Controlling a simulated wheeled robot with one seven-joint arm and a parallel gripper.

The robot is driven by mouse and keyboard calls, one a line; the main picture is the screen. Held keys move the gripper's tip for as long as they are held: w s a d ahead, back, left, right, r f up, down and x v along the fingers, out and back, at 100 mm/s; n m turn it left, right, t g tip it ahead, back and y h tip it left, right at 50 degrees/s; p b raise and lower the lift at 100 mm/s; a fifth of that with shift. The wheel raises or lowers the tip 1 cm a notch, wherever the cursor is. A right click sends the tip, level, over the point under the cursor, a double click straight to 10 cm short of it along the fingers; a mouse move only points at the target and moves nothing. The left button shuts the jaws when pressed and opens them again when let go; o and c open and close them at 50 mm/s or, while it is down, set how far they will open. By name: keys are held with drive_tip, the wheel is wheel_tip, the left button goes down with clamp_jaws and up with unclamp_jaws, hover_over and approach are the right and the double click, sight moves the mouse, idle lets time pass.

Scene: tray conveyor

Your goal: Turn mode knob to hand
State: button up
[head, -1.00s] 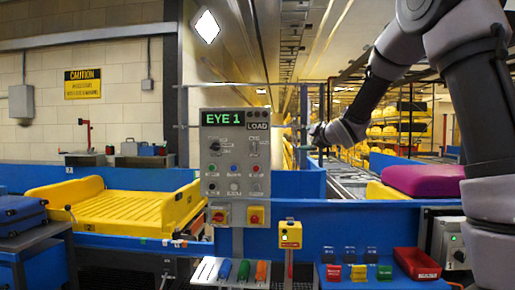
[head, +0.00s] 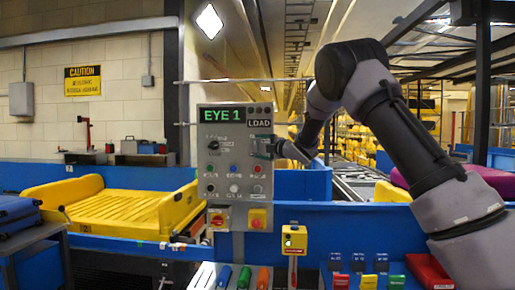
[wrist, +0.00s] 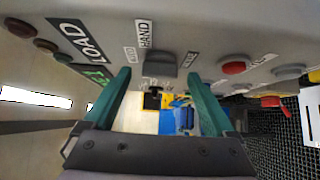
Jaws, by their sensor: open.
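The grey control panel (head: 234,185) stands upright in the head view, with a green EYE 1 display at its top. In the head view my gripper (head: 266,147) is at the panel's upper right and hides the knob there.
A black knob (head: 212,143) is on the panel's upper left. Several coloured buttons are below, then a red-and-yellow switch (head: 257,218). A yellow box on a post (head: 294,239) stands right of the panel. A yellow tray (head: 130,210) is on the left conveyor.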

drive_tip(key=shift+x, duration=0.95)
drive_tip(key=shift+c, duration=0.3)
drive_tip(key=c, duration=1.3)
